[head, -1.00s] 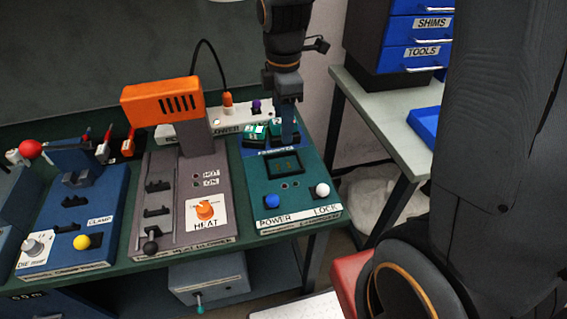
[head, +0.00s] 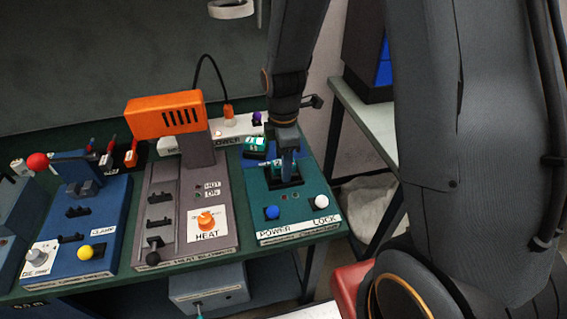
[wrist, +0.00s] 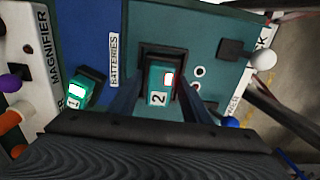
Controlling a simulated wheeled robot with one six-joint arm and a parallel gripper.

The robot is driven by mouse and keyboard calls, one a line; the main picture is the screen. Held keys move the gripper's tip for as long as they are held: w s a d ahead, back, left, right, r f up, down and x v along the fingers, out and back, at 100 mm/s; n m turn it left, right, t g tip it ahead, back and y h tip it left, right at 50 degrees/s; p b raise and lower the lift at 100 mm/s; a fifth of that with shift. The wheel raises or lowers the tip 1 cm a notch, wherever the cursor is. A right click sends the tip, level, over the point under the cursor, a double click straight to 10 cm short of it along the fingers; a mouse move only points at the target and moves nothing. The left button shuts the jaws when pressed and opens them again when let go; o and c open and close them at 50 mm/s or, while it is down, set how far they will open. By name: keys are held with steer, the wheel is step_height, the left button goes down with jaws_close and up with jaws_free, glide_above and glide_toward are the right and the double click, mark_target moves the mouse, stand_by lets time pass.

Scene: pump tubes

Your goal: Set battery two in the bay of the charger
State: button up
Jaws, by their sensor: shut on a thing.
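Battery two (wrist: 157,84), a teal block marked 2 with a small red-lit window, is between the fingers of my gripper (wrist: 155,100) in the wrist view. It sits at the dark-rimmed bay (wrist: 177,53) of the teal charger (wrist: 212,68); I cannot tell how deep it is. In the head view my gripper (head: 288,172) points down over the charger (head: 300,215) and hides most of the bay and battery. Battery one (wrist: 82,88), teal with a green-lit window, stands on the blue BATTERIES area (wrist: 95,35).
The charger has a blue POWER knob (head: 272,212) and a white LOCK knob (head: 321,202) at its front. The grey heat station (head: 180,215) with its orange head (head: 165,112) stands close to the left. A white power strip (head: 235,125) lies behind.

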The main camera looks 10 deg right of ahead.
steer(key=shift+f, duration=0.1)
steer(key=o, duration=1.3)
step_height(320, 180, up, 11)
steer(key=shift+b, duration=1.05)
steer(key=s+d+f+m, duration=0.1)
steer(key=s+d+m, duration=0.1)
steer(key=s+m, duration=0.3)
steer(key=s+d+f+m+t, duration=0.1)
steer(key=s+m, duration=0.4)
steer(key=m, duration=0.8)
steer(key=shift+s+d+f, duration=0.2)
steer(key=shift+d+f, duration=0.6)
steer(key=shift+d, duration=0.5)
